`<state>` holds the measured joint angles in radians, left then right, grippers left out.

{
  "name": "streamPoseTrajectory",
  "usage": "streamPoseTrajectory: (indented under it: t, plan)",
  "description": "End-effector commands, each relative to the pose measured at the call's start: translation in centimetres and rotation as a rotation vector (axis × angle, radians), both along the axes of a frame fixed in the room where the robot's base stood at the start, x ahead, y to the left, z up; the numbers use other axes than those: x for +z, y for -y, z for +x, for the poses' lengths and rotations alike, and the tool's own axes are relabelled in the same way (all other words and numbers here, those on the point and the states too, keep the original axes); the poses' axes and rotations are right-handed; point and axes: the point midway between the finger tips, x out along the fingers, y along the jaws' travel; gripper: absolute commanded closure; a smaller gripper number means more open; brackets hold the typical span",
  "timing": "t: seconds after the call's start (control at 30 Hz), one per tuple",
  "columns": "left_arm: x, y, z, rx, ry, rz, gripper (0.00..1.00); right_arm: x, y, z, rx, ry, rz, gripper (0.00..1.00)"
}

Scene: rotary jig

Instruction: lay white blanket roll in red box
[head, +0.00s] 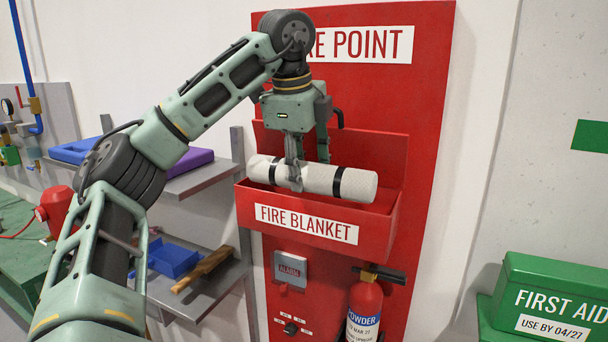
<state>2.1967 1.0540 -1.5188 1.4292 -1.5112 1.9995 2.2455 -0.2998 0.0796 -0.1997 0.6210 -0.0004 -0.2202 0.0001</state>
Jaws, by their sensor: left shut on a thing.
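The white blanket roll (318,179) has two black bands and lies level, lengthwise over the open red box (376,228). The box is labelled FIRE BLANKET and is fixed to a red panel. My left gripper (295,178) reaches down from above and is shut on the roll near its middle. I cannot tell whether the roll touches the box floor. My right gripper is not in view.
The red panel (425,100) reads FIRE POINT. An alarm box (291,270) and a red extinguisher (366,300) sit below the red box. Shelves at left hold a purple case (190,161) and a blue bin (174,258). A green first aid box (550,295) stands at right.

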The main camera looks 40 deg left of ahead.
Motion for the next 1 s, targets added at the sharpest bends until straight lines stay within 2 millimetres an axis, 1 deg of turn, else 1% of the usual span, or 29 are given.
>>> streamPoseTrajectory:
  t: [0.1,0.37,0.6,0.63,0.8,0.83,1.0]
  plan:
    - [-0.9,0.0,0.0,0.0,0.002,0.0,1.0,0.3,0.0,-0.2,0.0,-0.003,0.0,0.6]
    - [-1.1,0.1,0.0,-0.001,0.003,-0.001,1.0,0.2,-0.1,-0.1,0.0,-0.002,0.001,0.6]
    - [-1.9,0.0,0.0,0.0,0.002,0.0,1.0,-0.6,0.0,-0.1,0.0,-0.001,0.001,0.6]
    - [-1.8,0.0,0.0,0.0,0.0,0.0,0.54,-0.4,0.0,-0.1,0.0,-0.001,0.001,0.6]
    - [-1.7,0.0,0.0,0.0,0.0,0.0,0.39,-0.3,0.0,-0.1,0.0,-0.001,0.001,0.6]
    - [-1.7,0.0,0.0,0.0,0.0,0.0,0.38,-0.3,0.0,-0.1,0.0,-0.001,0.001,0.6]
    - [-1.7,0.0,0.0,0.0,0.0,0.0,0.38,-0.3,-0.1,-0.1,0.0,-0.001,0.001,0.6]
